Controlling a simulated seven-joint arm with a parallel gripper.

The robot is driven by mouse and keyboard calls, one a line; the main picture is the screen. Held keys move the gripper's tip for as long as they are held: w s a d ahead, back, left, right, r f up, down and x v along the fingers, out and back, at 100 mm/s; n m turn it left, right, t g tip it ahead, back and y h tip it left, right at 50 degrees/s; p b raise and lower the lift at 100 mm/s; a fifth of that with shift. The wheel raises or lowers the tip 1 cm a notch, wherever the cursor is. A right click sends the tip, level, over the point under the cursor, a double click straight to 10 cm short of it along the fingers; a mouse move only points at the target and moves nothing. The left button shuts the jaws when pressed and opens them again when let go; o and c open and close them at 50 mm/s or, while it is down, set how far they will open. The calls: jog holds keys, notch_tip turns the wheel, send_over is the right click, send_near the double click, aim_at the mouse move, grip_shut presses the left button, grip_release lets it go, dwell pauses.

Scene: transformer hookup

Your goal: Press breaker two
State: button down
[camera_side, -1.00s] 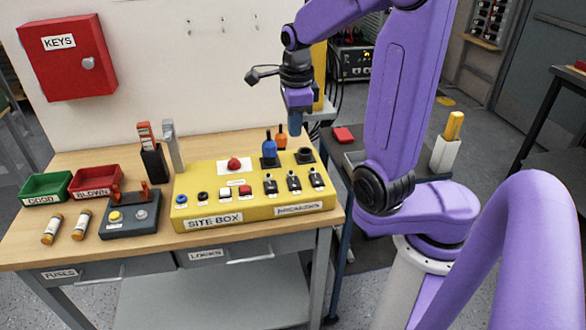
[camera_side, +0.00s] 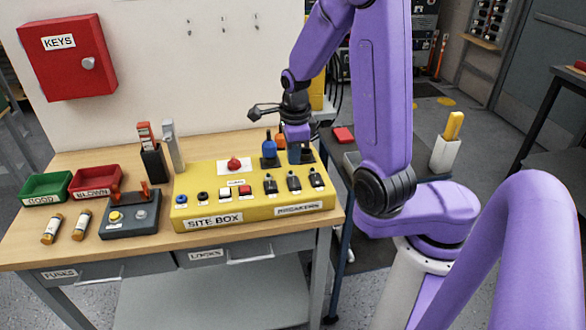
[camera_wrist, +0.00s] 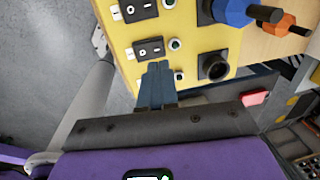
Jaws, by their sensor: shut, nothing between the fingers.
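The yellow site box (camera_side: 200,190) stands on the workbench, with a row of three black breakers on its right part. The left breaker (camera_side: 270,186), the middle breaker (camera_side: 294,182) and the right breaker (camera_side: 316,179) show in the side view. My gripper (camera_side: 294,160) is shut and empty, pointing down above the back right of the box. In the wrist view the fingertips (camera_wrist: 158,65) appear just below the middle breaker (camera_wrist: 150,48) and cover where the right one would be. The left breaker (camera_wrist: 138,9) is at the top edge. No contact is visible.
A blue-handled plug (camera_side: 268,150) and an orange-handled one (camera_side: 280,141) stand close by, left of my gripper. A black round socket (camera_wrist: 213,66) is beside the fingers. Red emergency button (camera_side: 234,164) and several small buttons occupy the box's left part.

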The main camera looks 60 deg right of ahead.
aim_at(293, 178)
jog(key=shift+w+d+f, duration=0.1)
jog(key=shift+d+f, duration=0.05)
jog(key=shift+f, duration=1.15)
jog(key=shift+w+d+f, duration=0.1)
jog(key=shift+f, duration=1.2)
jog(key=shift+f, duration=0.1)
jog(key=shift+w+d+f, duration=0.1)
jog(key=shift+f, duration=0.05)
jog(key=shift+s+a+r, duration=0.3)
jog(key=shift+s+a, duration=0.3)
notch_tip(293, 178, up, 14)
jog(key=w+d, duration=0.1)
